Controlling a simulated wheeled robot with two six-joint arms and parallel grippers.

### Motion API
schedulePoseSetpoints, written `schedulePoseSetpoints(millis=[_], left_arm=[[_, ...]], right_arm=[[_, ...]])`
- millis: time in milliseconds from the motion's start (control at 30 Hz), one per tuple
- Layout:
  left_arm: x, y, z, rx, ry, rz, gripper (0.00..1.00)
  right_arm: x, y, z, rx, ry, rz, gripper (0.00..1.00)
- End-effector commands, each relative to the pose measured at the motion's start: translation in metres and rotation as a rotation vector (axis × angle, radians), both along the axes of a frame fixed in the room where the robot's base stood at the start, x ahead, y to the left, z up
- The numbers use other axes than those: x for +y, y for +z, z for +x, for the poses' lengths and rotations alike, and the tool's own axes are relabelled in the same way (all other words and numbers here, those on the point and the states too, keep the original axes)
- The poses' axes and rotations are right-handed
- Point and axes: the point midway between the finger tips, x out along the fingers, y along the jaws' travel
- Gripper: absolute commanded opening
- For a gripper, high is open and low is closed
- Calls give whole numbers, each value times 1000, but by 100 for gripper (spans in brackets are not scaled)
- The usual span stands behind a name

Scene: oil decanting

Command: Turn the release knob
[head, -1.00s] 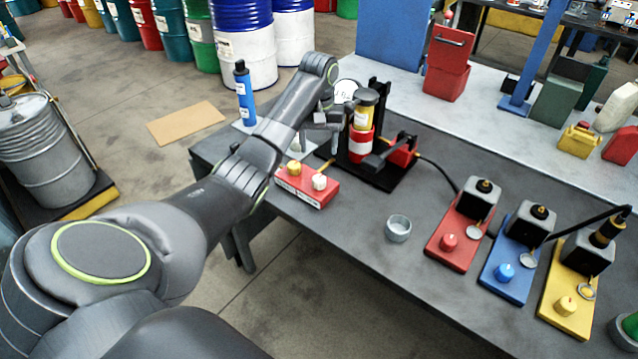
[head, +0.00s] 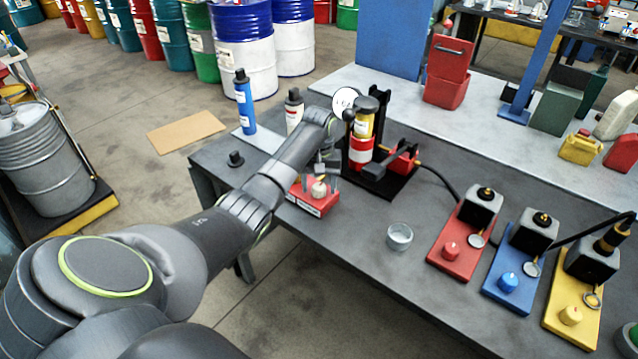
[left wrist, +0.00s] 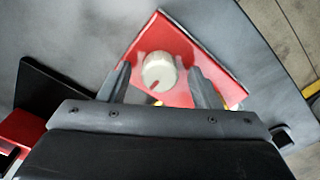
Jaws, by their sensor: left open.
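A white round knob (left wrist: 158,72) with a red mark on its top stands on a red box (left wrist: 205,85). In the head view the knob (head: 319,188) and box (head: 315,203) are near the table's front edge. My left gripper (left wrist: 160,73) is open and points down over the box. Its two fingers are on either side of the white knob, with a visible gap on each side. The box's yellow knob is mostly hidden by my left arm and gripper. My right gripper is not in view.
A black press stand with a red and yellow cylinder (head: 362,140) is just behind the box. A metal cup (head: 399,236) stands to the right, then red (head: 466,250), blue and yellow knob stations. Bottles (head: 245,105) stand at the table's back left.

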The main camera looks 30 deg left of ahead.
Motion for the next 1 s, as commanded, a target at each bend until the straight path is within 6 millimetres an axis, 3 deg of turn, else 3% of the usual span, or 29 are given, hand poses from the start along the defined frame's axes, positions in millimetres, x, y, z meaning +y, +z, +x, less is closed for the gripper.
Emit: schedulePoseSetpoints(millis=[67,400,733,1000], left_arm=[[0,0,0,0,0,0,57],[0,0,0,0,0,0,13],[0,2,0,2,-46,0,13],[0,5,0,2,-217,-1,13]], right_arm=[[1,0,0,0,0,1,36],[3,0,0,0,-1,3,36],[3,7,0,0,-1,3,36],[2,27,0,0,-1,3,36]])
